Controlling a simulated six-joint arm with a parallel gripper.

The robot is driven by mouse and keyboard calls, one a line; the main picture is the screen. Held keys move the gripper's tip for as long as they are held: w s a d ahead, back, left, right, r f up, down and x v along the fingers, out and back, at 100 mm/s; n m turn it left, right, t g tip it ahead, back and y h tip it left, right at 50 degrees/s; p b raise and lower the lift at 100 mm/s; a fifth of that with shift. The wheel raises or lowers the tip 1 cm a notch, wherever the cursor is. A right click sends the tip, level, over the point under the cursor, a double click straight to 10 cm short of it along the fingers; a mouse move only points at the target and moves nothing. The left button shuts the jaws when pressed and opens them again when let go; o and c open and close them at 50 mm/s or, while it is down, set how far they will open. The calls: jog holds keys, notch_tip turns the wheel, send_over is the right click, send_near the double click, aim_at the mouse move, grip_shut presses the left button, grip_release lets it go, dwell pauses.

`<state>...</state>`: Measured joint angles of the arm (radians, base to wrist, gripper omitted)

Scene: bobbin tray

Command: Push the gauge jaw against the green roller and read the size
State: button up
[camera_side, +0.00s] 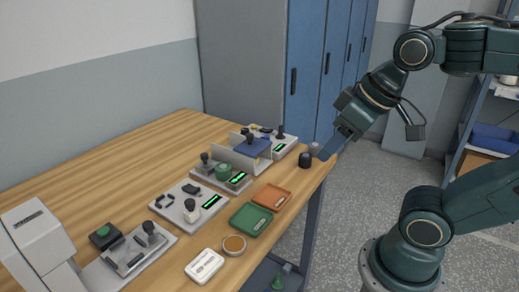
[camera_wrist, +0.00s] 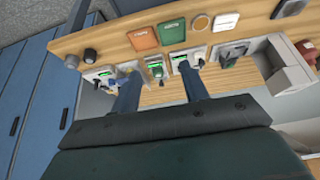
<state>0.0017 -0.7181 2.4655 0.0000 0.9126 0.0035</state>
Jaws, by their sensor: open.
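The green roller (camera_side: 222,171) stands upright on a grey gauge plate (camera_side: 237,186) in the middle of the bench. A black-knobbed part (camera_side: 205,159), which looks like the gauge jaw, sits left of the roller; I cannot tell whether they touch. A lit green readout (camera_side: 237,179) is on the plate's right, too small to read. My gripper (camera_side: 325,151) is above the bench's right edge, well away from the roller, tilted downward. In the wrist view its two fingers (camera_wrist: 158,82) are apart with nothing held, and the gauge shows small beyond them.
A second gauge plate (camera_side: 160,205) lies nearer, and a blue-topped fixture (camera_side: 253,146) stands behind. An orange tray (camera_side: 271,196) and green tray (camera_side: 239,221) lie in front. A black knob (camera_side: 304,159) stands at the right edge near my gripper. The bench's back left is bare.

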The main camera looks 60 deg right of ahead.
jog(key=w+r+g, duration=0.1)
jog(key=w+r, duration=0.5)
jog(key=w, duration=0.4)
jog(key=m+g, duration=0.3)
jog(key=g, duration=0.2)
send_over(204, 154)
notch_tip(204, 154, down, 11)
jog(key=shift+w+d+r, duration=0.1)
jog(key=shift+w, duration=0.05)
jog(key=shift+f, duration=0.2)
notch_tip(204, 154, down, 13)
jog(key=shift+f, duration=0.2)
jog(key=c, duration=0.7)
